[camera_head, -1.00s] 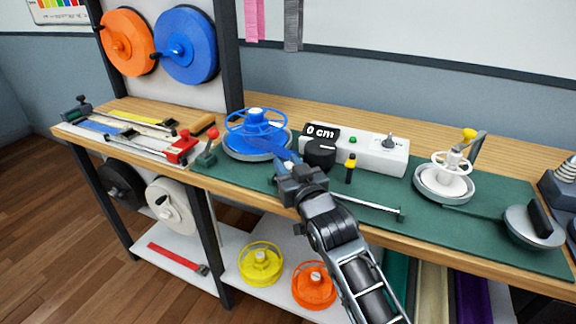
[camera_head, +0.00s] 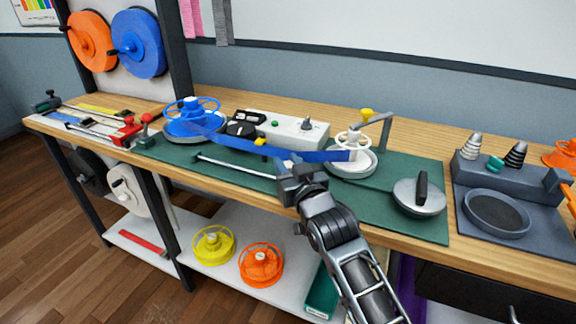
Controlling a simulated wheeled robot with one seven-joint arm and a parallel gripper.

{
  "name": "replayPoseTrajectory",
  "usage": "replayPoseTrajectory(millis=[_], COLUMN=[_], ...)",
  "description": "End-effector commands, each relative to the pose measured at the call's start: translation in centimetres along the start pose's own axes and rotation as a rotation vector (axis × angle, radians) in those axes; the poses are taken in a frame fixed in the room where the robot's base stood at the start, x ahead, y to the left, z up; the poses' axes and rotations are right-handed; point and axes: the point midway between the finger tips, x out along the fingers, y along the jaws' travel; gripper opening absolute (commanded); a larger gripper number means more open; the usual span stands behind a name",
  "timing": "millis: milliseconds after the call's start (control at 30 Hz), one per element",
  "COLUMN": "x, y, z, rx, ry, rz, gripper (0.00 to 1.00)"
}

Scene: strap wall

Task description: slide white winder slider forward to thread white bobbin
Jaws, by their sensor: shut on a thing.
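The white bobbin (camera_head: 352,145) sits on the grey disc of its winder (camera_head: 355,168) at the back of the green mat. A yellow knob (camera_head: 367,113) on a grey bar stands just above it; I cannot tell which part is the slider. A blue strap (camera_head: 238,142) runs from the blue bobbin (camera_head: 192,108) at the left across to the white bobbin, its right end against the hub. My gripper (camera_head: 287,160) is shut on the strap, a little left of the white bobbin. The fingertips are small and partly blend with the strap.
A white meter box (camera_head: 285,126) stands behind the strap. A thin rail (camera_head: 235,168) lies along the front; its right end is hidden by my gripper. A grey disc with a black handle (camera_head: 419,196) is at the right, beside a dark tray (camera_head: 498,214). Bare mat lies between winder and disc.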

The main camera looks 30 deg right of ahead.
Motion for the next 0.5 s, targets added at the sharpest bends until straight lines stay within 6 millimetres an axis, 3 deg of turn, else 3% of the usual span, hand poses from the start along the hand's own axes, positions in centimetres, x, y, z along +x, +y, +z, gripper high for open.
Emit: replayPoseTrajectory(millis=[33, 367, 400, 500], x=[0.09, 0.02, 0.01, 0.02], y=[-0.05, 0.15, 0.18, 0.18], z=[-0.89, -0.76, -0.75, -0.75], rx=[0.001, 0.0, 0.0, 0.0], ry=[0.018, 0.016, 0.016, 0.015], rz=[-0.001, 0.002, 0.003, 0.003], gripper=[0.0, 0.0, 0.34, 0.43])
